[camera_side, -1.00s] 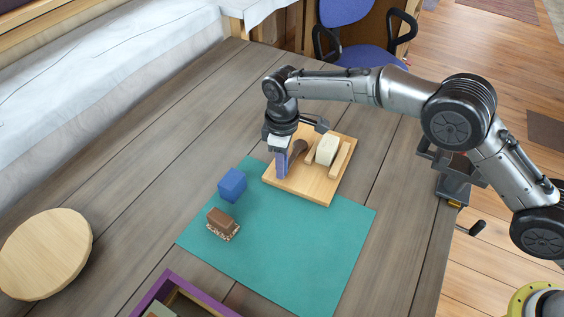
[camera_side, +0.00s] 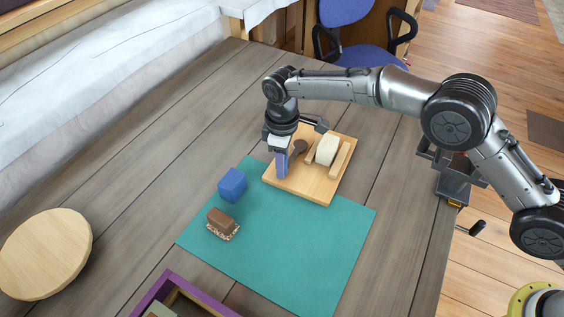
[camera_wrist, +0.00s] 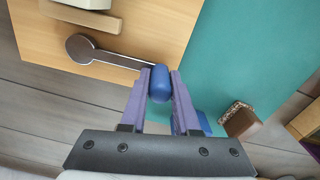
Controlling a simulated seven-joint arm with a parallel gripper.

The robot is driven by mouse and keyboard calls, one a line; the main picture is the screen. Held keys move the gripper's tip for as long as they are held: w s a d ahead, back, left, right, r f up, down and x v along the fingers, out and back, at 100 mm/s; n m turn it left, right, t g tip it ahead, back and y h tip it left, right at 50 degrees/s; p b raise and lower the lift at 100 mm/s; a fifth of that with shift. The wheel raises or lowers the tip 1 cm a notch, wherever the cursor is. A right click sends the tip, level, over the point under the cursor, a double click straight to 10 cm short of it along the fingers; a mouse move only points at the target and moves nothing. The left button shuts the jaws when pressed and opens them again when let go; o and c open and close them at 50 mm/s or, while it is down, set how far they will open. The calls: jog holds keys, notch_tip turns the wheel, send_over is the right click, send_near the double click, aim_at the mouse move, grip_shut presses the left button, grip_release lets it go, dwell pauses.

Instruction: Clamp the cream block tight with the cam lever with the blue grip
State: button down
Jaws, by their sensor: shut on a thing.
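The cream block (camera_side: 327,149) sits on the wooden board (camera_side: 316,188) between two wooden strips; its edge also shows in the wrist view (camera_wrist: 92,3). The cam lever (camera_wrist: 122,58) has a round dark end beside the near strip (camera_wrist: 80,16). I cannot tell whether they touch. The lever's arm runs right to the blue grip (camera_wrist: 160,83), at the board's edge. My gripper (camera_wrist: 160,88) has purple fingers shut on the blue grip, one on each side. In the side view my gripper (camera_side: 281,170) is low over the board's left part and hides the grip.
A teal mat (camera_side: 300,250) lies in front of the board. A blue cube (camera_side: 232,184) and a brown block on a patterned base (camera_side: 222,224) are at its left. A round wooden disc (camera_side: 45,253) and a purple-rimmed tray (camera_side: 160,290) are farther off.

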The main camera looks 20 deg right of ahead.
dwell(0.4)
jog(key=shift+w+a+m, duration=0.8)
jog(key=shift+w+m, duration=0.15)
jog(key=shift+m, duration=0.35)
jog(key=shift+w+a+r+m, duration=0.1)
jog(key=shift+w+a+m, duration=0.3)
jog(key=shift+w+m, duration=0.45)
jog(key=shift+s, duration=0.1)
jog(key=c, duration=0.7)
grip_release()
jog(key=shift+o, duration=0.2)
